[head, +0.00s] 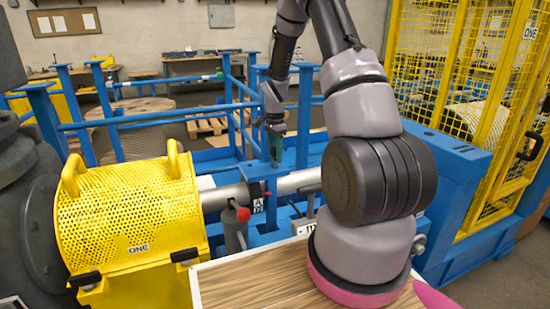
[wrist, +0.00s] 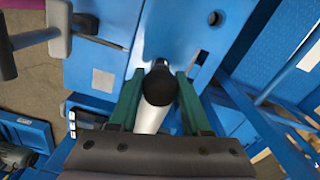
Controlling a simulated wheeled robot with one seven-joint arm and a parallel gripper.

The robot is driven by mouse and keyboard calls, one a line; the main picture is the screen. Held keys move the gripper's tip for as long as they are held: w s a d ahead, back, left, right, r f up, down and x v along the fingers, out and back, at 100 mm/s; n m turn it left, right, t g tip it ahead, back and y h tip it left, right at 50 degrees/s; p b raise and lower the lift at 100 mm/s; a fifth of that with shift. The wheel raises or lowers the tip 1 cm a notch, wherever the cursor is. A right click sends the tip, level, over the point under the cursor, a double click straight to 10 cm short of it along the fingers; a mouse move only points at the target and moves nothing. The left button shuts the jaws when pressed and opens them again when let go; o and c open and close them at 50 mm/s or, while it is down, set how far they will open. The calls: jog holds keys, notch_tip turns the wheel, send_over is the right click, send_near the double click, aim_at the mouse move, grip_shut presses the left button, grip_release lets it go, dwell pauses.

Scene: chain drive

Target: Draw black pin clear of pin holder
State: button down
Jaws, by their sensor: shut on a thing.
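My gripper (head: 275,158) points down over the blue frame, near the middle of the head view. In the wrist view its two green fingers (wrist: 160,80) stand on either side of the round black top of the black pin (wrist: 158,88), and the gripper is shut on it. I cannot clearly make out a separate pin holder. A blue plate (wrist: 180,35) with a small round hole lies just beyond the pin. I cannot tell how deep the pin sits.
A light grey shaft (head: 296,182) runs across below my gripper. A red-knobbed lever (head: 243,214) stands in front of it. A yellow perforated guard (head: 128,215) is at left, blue rails (head: 160,118) behind, and a yellow mesh cage (head: 480,100) at right.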

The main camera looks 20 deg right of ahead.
jog(key=shift+r, duration=5.45)
jog(key=shift+w, duration=0.1)
